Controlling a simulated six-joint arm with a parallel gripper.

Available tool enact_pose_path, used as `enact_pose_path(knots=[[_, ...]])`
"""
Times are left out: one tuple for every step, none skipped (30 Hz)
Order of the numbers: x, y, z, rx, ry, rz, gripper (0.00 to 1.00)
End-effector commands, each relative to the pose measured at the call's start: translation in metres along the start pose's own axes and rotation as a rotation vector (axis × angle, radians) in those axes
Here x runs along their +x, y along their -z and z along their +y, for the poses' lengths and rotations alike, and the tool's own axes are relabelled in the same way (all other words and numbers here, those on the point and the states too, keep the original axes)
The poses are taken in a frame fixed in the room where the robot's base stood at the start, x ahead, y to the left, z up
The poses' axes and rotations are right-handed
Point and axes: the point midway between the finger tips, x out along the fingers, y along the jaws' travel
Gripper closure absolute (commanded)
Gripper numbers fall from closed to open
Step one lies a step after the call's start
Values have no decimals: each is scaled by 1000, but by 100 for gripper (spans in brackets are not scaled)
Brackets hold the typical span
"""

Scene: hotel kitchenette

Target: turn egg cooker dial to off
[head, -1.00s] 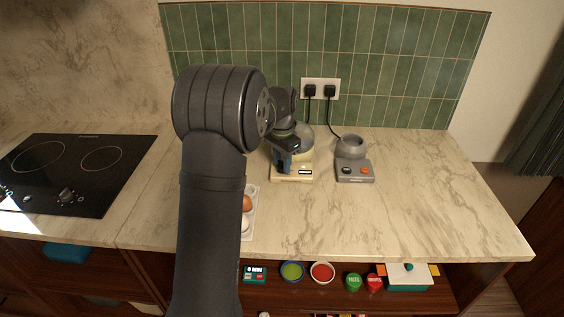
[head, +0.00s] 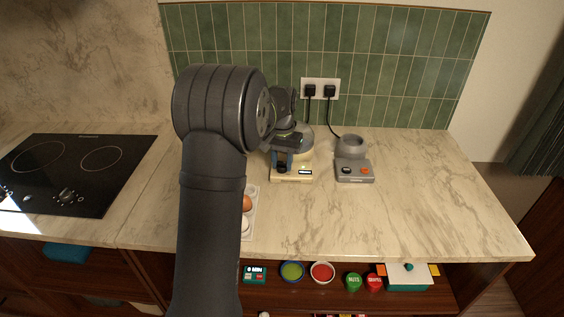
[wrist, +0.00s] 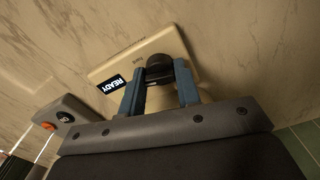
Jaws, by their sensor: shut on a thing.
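The cream egg cooker (head: 293,178) stands on the marble counter near the tiled wall, partly hidden behind my gripper in the head view. Its base also shows in the wrist view (wrist: 117,68), with a lit display (wrist: 114,84) reading READY. The black dial (wrist: 159,66) is on its base. My gripper (wrist: 160,80) has its two blue fingers on either side of the dial and is shut on it. In the head view my gripper (head: 282,166) is low in front of the cooker. The dial's pointer position cannot be read.
A grey appliance (head: 354,172) with a black knob and orange button stands just right of the cooker. An egg tray (head: 250,225) lies in front, partly behind my arm. A cooktop (head: 85,165) is at left. The right counter is clear.

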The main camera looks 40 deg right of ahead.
Motion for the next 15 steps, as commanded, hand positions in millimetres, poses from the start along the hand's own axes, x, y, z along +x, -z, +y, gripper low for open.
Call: enact_pose_path(knots=[[0, 0, 0, -44, 0, 1, 92], [0, 0, 0, -72, 0, 1, 92], [0, 0, 0, -110, 0, 1, 92], [0, 0, 0, -139, 0, 1, 92], [0, 0, 0, -167, 0, 1, 92], [0, 0, 0, -205, 0, 1, 92], [0, 0, 0, -234, 0, 1, 92], [0, 0, 0, -262, 0, 1, 92], [0, 0, 0, -300, 0, 1, 92], [0, 0, 0, -329, 0, 1, 92], [0, 0, 0, -357, 0, 1, 92], [0, 0, 0, -395, 0, 1, 92], [0, 0, 0, -423, 0, 1, 92], [0, 0, 0, -452, 0, 1, 92], [0, 0, 0, -490, 0, 1, 92]])
